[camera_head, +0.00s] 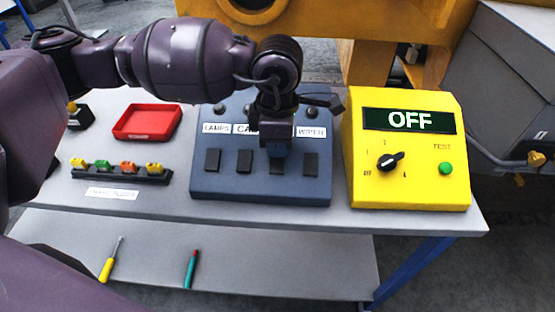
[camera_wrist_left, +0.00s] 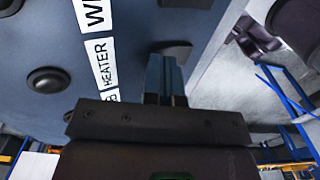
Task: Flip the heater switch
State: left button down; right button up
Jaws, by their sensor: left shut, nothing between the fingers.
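The blue switch panel (camera_head: 225,184) on the table carries a row of dark rocker switches under white labels. In the head view the third switch from the left, the heater switch (camera_head: 277,168), is partly covered by my left gripper (camera_head: 280,152). Its label is hidden there, but the HEATER label (camera_wrist_left: 103,64) reads clearly in the left wrist view. In that view my left gripper (camera_wrist_left: 166,62) is shut and empty, its tips at the heater switch (camera_wrist_left: 176,46). I cannot tell whether they touch it. The right gripper is not in view.
A yellow box (camera_head: 408,190) with an OFF display and dial stands close right of the panel. A red tray (camera_head: 147,122) and a rack of coloured fuses (camera_head: 118,172) are on the left. Two screwdrivers lie on the lower shelf (camera_head: 240,255).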

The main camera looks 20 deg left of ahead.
pick_arm(q)
jog(key=shift+r+p, duration=1)
jog(key=shift+r, duration=1.25)
jog(key=shift+r+p, duration=0.6)
jog(key=shift+r, duration=0.75)
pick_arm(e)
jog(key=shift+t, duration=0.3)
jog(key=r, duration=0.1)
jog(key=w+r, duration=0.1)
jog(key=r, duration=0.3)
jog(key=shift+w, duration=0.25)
pick_arm(q)
jog(key=shift+f, duration=0.1)
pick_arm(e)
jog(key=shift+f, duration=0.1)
pick_arm(q)
jog(key=shift+s, duration=0.1)
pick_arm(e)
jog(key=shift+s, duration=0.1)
